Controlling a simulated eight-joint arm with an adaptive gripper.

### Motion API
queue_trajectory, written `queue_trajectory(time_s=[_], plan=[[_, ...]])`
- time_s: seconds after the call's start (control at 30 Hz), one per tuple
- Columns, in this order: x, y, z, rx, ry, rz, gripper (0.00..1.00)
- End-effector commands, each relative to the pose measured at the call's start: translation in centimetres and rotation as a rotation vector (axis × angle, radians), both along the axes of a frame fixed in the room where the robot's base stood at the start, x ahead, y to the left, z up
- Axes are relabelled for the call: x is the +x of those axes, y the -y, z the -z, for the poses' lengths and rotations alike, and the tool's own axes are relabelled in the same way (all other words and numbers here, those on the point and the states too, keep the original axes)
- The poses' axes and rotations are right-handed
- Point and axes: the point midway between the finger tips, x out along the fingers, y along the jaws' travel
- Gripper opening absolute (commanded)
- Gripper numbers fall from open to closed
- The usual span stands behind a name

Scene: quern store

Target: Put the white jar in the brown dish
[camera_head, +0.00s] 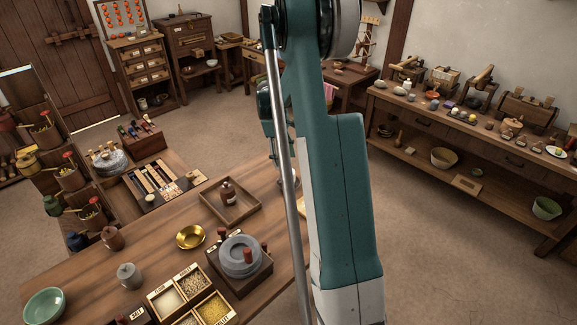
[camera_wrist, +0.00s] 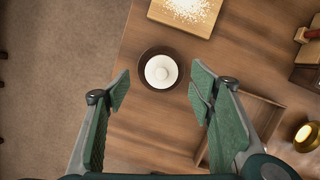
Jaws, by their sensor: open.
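In the wrist view, the white jar (camera_wrist: 161,71), round with a small knob on top, appears seen from above inside the brown dish (camera_wrist: 145,82). The dish's dark rim shows all around it. Both are on the wooden table. My gripper (camera_wrist: 160,92) is open, its green-padded fingers spread left and right of the dish in the picture, and nothing is between the pads. The jar's height and base cannot be told from above. In the head view, my arm hides most of this part of the table.
A board with white grains (camera_wrist: 180,22) lies beyond the dish. A brass bowl (camera_head: 190,237), a quern (camera_head: 240,256) and grain boxes (camera_head: 180,300) crowd the near table. The table edge is left of the dish in the wrist view.

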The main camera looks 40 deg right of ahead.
Motion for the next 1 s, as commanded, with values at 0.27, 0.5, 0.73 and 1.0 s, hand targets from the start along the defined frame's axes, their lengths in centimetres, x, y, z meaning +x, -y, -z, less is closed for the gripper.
queue_trajectory(time_s=[0.27,0.5,0.73,1.0], plan=[[0.4,-0.2,-1.6,0.000,0.000,0.000,0.54],[0.4,-0.2,-1.7,0.000,0.000,0.000,0.54],[0.4,-0.2,-1.7,0.000,0.000,0.000,0.54],[0.4,-0.2,-1.7,0.000,0.000,0.000,0.54]])
